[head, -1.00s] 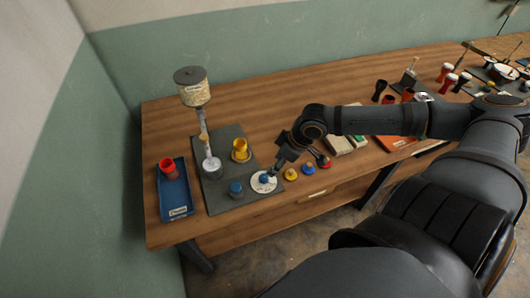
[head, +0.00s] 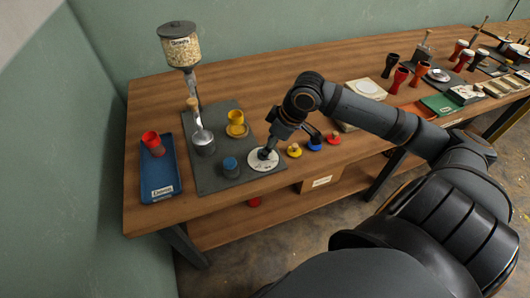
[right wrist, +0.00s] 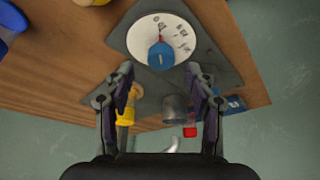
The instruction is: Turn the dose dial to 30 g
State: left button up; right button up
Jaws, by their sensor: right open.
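The dose dial (head: 259,165) is a white disc with dark markings on the grey mat near the table's front edge. It also shows in the right wrist view (right wrist: 140,37), with a blue knob (right wrist: 161,56) and a small red pointer. In the wrist view the gripper (right wrist: 159,72) is open, fingers apart on either side, with the knob near the fingertips. My left gripper is not in view.
A hopper dispenser (head: 180,48) stands at the mat's back. Yellow, blue and red knobs (head: 294,150) stand right.

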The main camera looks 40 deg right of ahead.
jog(key=shift+b+x, duration=0.5)
jog(key=shift+x, duration=1.15)
jog(key=c, duration=1.2)
